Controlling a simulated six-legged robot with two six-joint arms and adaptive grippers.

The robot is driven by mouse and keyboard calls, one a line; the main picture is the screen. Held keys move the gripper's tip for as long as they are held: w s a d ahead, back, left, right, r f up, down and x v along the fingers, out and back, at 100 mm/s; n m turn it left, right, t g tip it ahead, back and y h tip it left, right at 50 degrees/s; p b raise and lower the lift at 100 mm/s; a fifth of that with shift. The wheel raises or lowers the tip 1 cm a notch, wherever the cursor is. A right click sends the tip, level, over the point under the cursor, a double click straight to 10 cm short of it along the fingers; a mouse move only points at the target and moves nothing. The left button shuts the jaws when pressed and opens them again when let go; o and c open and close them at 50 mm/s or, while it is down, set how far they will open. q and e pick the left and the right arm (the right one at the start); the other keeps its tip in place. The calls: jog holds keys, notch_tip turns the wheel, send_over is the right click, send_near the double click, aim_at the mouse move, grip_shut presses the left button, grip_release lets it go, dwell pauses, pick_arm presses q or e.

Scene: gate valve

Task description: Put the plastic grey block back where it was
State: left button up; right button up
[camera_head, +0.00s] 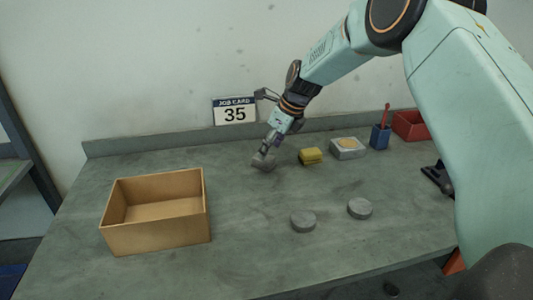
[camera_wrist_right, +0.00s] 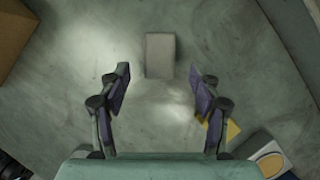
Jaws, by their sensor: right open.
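The grey block (camera_head: 262,162) lies on the bench between the tan box and the yellow sponge. In the right wrist view the block (camera_wrist_right: 160,55) is a plain grey rectangle just ahead of the fingertips, roughly centred between them. My right gripper (camera_head: 267,147) is pointing down at the block from above. Its fingers (camera_wrist_right: 159,76) are spread wide with nothing held between them. In the head view the gripper partly covers the block's top. My left gripper is not in view.
An open tan box (camera_head: 155,238) stands at the left. A yellow sponge (camera_head: 311,156), a pale container (camera_head: 347,148), a blue cup (camera_head: 380,137) and a red bin (camera_head: 409,124) line the back right. Two grey discs (camera_head: 303,221) (camera_head: 360,208) lie in front.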

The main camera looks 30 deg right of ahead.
jog(key=p+v, duration=0.1)
jog(key=v, duration=0.6)
jog(key=shift+r, duration=0.15)
